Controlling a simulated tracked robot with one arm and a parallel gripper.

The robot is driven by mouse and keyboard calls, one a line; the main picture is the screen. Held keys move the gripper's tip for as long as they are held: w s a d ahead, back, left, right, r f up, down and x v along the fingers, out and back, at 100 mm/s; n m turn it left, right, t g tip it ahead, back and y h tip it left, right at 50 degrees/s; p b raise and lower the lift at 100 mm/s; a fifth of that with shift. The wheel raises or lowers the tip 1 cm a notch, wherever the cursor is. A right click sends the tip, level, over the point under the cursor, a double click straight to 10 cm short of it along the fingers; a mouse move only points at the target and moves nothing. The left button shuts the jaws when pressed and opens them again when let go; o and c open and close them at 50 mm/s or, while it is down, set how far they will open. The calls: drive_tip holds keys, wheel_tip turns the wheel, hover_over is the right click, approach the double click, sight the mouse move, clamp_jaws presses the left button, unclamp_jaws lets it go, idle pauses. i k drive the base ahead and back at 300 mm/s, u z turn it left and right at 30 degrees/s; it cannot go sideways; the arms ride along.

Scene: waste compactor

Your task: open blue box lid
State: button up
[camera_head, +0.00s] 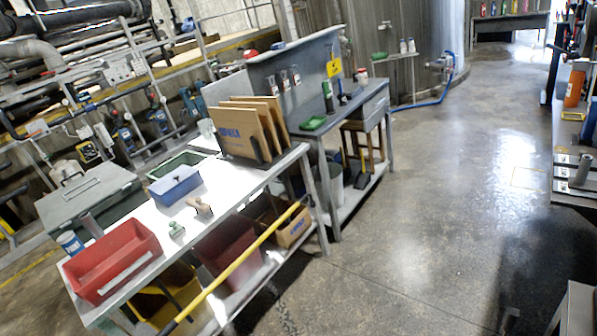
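A small blue box (178,189) sits on the white top of the long workbench (232,192), left of the picture's middle. Its top face is a paler blue-grey; at this size I cannot tell whether that is a shut lid or an open inside. My gripper does not show in this view, so neither its opening nor anything in it can be seen. The bench is some way off, with the box out in the open on it.
The concrete floor (430,190) to the right is clear. Another bench (578,188) stands at the right edge.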

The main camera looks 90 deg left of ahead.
sight(165, 184)
drive_tip(key=u, duration=1)
drive_tip(key=i, duration=0.1)
drive_tip(key=u, duration=2.2)
drive_tip(key=k, duration=0.9)
drive_tip(key=u, duration=0.15)
drive_tip(key=i, duration=1.2)
drive_tip(key=z, duration=0.1)
